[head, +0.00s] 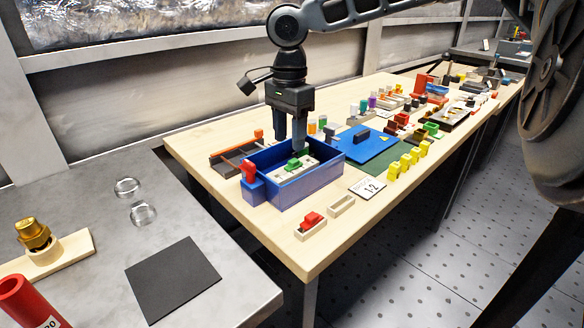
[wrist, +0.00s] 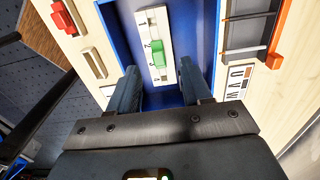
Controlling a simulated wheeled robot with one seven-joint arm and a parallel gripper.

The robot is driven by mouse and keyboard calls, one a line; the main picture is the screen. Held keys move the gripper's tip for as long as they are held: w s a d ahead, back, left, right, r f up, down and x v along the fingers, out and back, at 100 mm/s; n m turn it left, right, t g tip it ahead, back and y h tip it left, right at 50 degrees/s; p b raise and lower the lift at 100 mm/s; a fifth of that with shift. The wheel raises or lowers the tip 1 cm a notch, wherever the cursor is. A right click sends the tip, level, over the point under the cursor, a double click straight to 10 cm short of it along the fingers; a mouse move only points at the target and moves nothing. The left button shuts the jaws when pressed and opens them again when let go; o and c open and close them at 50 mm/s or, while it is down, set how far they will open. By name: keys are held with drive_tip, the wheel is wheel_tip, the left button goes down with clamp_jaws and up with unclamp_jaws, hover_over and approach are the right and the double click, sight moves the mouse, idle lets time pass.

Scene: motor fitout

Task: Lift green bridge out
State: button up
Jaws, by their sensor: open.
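The green bridge (head: 295,163) sits on a pale terminal strip (head: 308,167) inside the blue box (head: 285,195). In the wrist view the green bridge (wrist: 157,55) lies across the middle of the white strip (wrist: 153,22), which shows numbers beside it. My gripper (head: 291,148) points down into the box from above. In the wrist view my gripper (wrist: 157,75) is open, with one finger on each side of the strip's line. The fingers appear apart from the green bridge, and nothing is held between them.
A red piece (head: 249,172) stands at the box's left corner. A small holder with a red piece (head: 311,220) lies in front.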

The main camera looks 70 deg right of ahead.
sight(290, 162)
drive_tip(key=shift+s+a+f, duration=0.1)
drive_tip(key=shift+a+f, duration=0.05)
drive_tip(key=shift+f, duration=2.6)
drive_tip(key=shift+c, duration=0.5)
clamp_jaws()
